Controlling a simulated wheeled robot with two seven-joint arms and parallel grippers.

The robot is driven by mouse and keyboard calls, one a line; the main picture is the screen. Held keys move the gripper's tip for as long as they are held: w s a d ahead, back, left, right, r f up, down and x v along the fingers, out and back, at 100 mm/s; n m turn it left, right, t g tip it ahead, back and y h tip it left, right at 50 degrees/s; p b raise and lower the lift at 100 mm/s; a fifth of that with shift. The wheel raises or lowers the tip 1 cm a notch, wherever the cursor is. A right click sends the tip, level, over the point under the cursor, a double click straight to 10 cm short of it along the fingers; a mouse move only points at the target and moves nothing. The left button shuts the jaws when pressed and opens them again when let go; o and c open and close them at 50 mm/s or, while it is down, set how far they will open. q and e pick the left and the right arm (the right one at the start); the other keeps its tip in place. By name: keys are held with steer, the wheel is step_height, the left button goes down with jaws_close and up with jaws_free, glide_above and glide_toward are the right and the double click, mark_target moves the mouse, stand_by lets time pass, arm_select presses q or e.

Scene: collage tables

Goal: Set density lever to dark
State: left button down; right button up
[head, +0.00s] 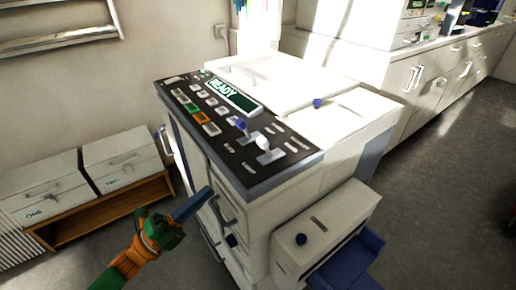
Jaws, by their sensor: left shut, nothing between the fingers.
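A white copier with a dark control panel (228,160) stands in the middle of the head view. On the panel near its right front part is a pale lever (262,143), with a small blue knob (240,124) just to its upper left. I cannot tell whether the two are joined, and the lever markings are too small to read. My left gripper (207,194), green and orange with blue fingers, is shut and empty. In the picture it is in front of the copier's front face, below the panel and apart from the lever. My right gripper is not in view.
The panel display (233,96) reads READY. A white side unit (325,228) with a blue tray (352,262) juts out at the copier's lower right. Two white boxes (45,190) sit on a wooden shelf at left. Counters (440,75) line the back right; floor between is clear.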

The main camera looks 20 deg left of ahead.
mark_target(259, 146)
arm_select(q)
steer(key=p+x, duration=0.1)
steer(key=x, duration=0.3)
steer(key=p+x, duration=0.2)
steer(key=x, duration=0.2)
steer(key=p+x, duration=0.1)
steer(key=x, duration=0.3)
steer(key=shift+d+r, duration=0.15)
steer(key=shift+r, duration=0.2)
steer(key=shift+w+d+r, duration=0.15)
steer(key=shift+w+d, duration=0.2)
steer(key=shift+w, duration=0.15)
steer(key=shift+p, duration=0.35)
